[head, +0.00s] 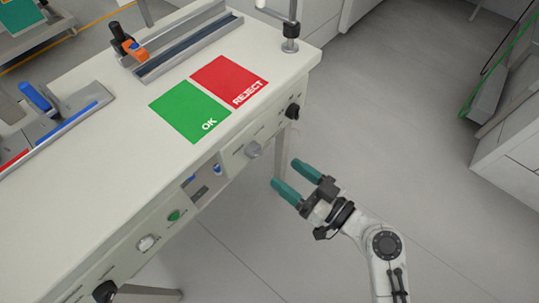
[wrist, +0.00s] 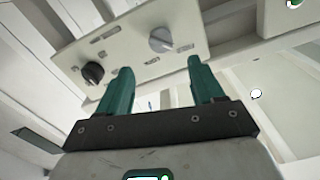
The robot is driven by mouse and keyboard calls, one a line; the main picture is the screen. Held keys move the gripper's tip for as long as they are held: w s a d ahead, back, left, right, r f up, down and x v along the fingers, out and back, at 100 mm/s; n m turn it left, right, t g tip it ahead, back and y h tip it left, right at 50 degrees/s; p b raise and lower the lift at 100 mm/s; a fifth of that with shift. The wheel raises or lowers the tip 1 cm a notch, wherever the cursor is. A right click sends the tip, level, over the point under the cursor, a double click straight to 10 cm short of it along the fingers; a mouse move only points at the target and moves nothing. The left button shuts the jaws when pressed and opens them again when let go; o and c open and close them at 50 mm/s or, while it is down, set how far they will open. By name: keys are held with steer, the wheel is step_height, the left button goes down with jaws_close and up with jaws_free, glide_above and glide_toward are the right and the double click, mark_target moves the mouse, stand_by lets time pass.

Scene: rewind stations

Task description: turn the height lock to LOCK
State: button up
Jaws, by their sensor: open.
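My gripper (head: 286,173) is open and empty, with two teal fingers pointing at the bench's front panel. In the wrist view my gripper (wrist: 160,66) shows a gap between its fingertips. A grey knob (head: 253,150) sits on the panel; it also shows in the wrist view (wrist: 161,39), beyond the gap between the fingers and apart from them. A black knob (head: 292,111) is on the same panel; it shows in the wrist view (wrist: 93,73), left of the fingers. The labels are too small to read, so I cannot tell which control is the height lock or its setting.
The bench top (head: 120,150) bears a green OK pad (head: 185,108), a red REJECT pad (head: 225,75) and a rail (head: 190,50). Farther along the front are a green button (head: 174,215), a pale knob (head: 147,243) and another black knob (head: 105,291).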

mark_target(259, 154)
steer(key=x, duration=0.9)
steer(key=shift+p, duration=0.3)
steer(key=c, duration=1)
